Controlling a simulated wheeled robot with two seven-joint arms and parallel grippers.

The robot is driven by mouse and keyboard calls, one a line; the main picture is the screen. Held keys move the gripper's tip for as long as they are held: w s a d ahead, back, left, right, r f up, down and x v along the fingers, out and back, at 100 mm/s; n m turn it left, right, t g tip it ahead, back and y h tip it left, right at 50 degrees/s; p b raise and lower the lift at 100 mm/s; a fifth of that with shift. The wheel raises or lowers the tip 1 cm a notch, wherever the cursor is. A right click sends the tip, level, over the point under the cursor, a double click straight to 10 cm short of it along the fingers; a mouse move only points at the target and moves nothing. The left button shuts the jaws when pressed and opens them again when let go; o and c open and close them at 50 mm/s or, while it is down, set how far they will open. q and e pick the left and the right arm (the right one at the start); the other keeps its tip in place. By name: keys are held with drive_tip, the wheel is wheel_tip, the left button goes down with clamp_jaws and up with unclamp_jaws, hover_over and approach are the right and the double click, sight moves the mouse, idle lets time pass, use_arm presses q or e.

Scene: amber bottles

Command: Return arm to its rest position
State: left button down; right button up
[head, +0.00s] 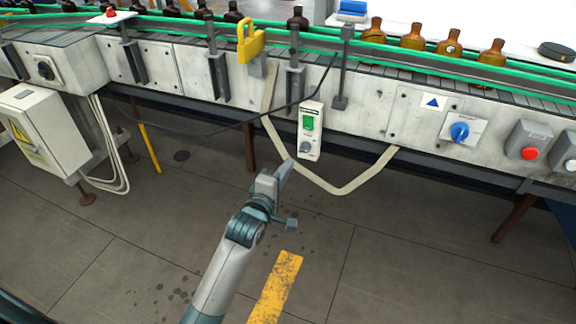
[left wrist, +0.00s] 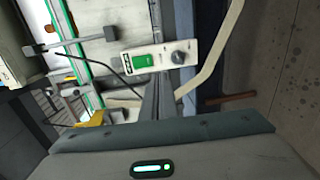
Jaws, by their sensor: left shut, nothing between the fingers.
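My left arm comes up from the bottom of the head view, with my left gripper (head: 284,170) in front of the conveyor's lower side. The gripper is shut and empty. Its closed fingers (left wrist: 158,100) also show in the left wrist view. Just beyond the fingertips is a white control box with a green switch and a grey knob (head: 310,130). The same control box shows in the left wrist view (left wrist: 160,57). I cannot tell whether the fingertips touch it. My right gripper is not in view.
The conveyor (head: 350,105) with green rails carries several amber bottles (head: 411,37). A grey cabinet (head: 45,128) is at left. The floor in front is open, with a yellow stripe (head: 275,288).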

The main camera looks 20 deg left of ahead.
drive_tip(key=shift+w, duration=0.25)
